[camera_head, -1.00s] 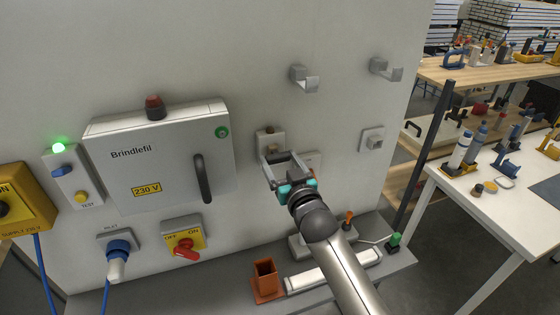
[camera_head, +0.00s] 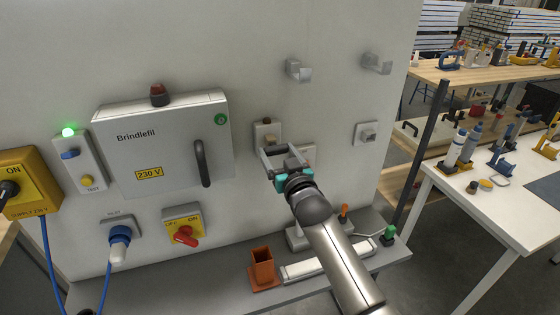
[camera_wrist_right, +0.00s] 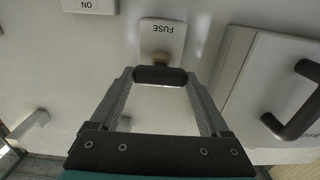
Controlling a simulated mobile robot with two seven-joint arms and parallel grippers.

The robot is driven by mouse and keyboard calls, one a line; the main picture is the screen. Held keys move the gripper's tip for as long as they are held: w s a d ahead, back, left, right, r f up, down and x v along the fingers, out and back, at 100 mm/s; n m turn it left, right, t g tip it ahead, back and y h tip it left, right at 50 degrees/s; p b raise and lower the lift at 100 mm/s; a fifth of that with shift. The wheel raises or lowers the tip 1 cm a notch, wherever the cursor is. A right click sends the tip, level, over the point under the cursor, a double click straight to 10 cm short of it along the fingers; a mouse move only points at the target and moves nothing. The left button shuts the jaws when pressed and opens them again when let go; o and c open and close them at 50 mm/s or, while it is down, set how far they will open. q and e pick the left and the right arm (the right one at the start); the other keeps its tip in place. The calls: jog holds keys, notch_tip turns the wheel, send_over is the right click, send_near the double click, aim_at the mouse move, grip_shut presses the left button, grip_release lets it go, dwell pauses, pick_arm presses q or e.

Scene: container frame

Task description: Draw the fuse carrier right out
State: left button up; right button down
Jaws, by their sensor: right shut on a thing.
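The fuse base (camera_wrist_right: 162,32), a pale plate marked FUSE, is on the white panel; it also shows in the head view (camera_head: 262,130). My right gripper (camera_wrist_right: 160,76) is shut on the dark bar-shaped grip of the fuse carrier (camera_wrist_right: 160,75). A tan part (camera_wrist_right: 161,58) shows between that grip and the base; whether it is still seated in the base cannot be told. In the head view my right gripper (camera_head: 279,154) is just in front of and below the base and hides the carrier. My left gripper is not in view.
Left of the base stands the Brindlefil box (camera_head: 165,145) with a dark handle (camera_head: 202,163). A red rotary switch (camera_head: 185,236) is below. An orange open holder (camera_head: 263,266) stands on the grey shelf (camera_head: 215,285). Hooks (camera_head: 298,70) stick out from the panel at upper right.

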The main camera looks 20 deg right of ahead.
jog(key=shift+f, duration=0.2)
jog(key=shift+c, duration=1.4)
grip_release()
jog(key=shift+o, duration=0.7)
jog(key=shift+s, duration=0.1)
jog(key=shift+o, duration=0.7)
jog(key=shift+s+r, duration=0.1)
jog(key=shift+r, duration=0.05)
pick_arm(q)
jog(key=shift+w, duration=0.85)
pick_arm(e)
jog(key=shift+s, duration=0.35)
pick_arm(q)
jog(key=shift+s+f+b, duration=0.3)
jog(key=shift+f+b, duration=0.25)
pick_arm(e)
jog(key=s, duration=1.4)
jog(key=shift+s+d, duration=0.2)
jog(key=shift+d, duration=0.05)
